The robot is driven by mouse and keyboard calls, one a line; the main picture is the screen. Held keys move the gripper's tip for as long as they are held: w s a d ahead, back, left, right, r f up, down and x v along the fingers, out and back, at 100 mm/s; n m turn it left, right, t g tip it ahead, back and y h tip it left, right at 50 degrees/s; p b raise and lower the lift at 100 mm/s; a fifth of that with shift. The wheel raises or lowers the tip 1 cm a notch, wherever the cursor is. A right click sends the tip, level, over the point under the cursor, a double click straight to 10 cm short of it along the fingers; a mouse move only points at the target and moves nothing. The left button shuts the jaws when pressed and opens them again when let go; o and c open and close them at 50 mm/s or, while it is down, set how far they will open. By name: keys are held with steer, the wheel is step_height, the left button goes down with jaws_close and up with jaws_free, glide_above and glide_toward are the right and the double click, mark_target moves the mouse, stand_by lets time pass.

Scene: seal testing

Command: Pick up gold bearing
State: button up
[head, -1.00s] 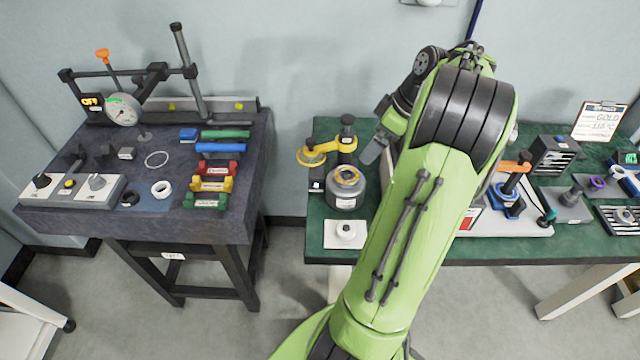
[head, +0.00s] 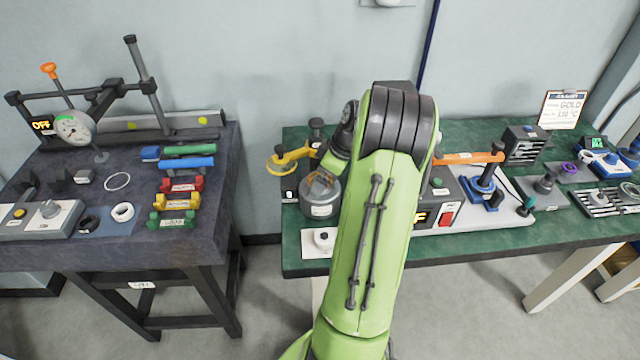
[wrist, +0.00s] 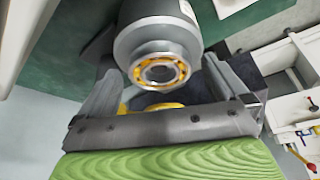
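The gold bearing (wrist: 160,72) shows in the wrist view as a gold ring with balls, set in the end face of a grey cylindrical pot (wrist: 158,40). In the head view the pot (head: 320,205) stands on the green bench, with gold showing at its top (head: 321,183). My gripper (wrist: 162,88) is open, with one finger on each side of the bearing in the wrist view. The space between the fingers looks empty, and I see no contact. In the head view my arm hides most of the gripper, which is close to the pot's top.
A yellow-and-black tool (head: 290,160) stands behind the pot. Right of my arm are a unit with a red switch (head: 447,215) and a blue stand with an orange handle (head: 484,190). A dark table (head: 130,250) stands left.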

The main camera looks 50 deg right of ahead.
steer(key=c, duration=1.4)
step_height(320, 180, up, 10)
steer(key=p, duration=0.3)
steer(key=shift+r, duration=0.1)
